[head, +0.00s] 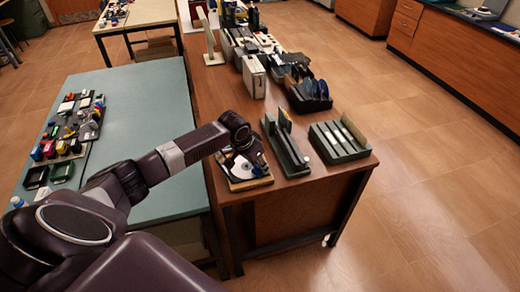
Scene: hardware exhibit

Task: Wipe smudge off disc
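A white and silver disc (239,169) lies in a shallow tray with a wooden-coloured rim (250,184) near the front end of the brown table. My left arm comes in from the lower left, and my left gripper (257,158) is over the right part of the disc and tray, partly hiding them. Its fingers are dark and small, so I cannot tell whether they are open, or touch the disc. Any smudge is too small or hidden to make out. My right gripper is not in view.
Right of the tray stand a dark green holder (288,157) with an upright plate and a slotted green tray (339,141). A rack of dark discs (310,95) stands behind. The teal table (150,105) at left has small coloured items on its left side and a clear middle.

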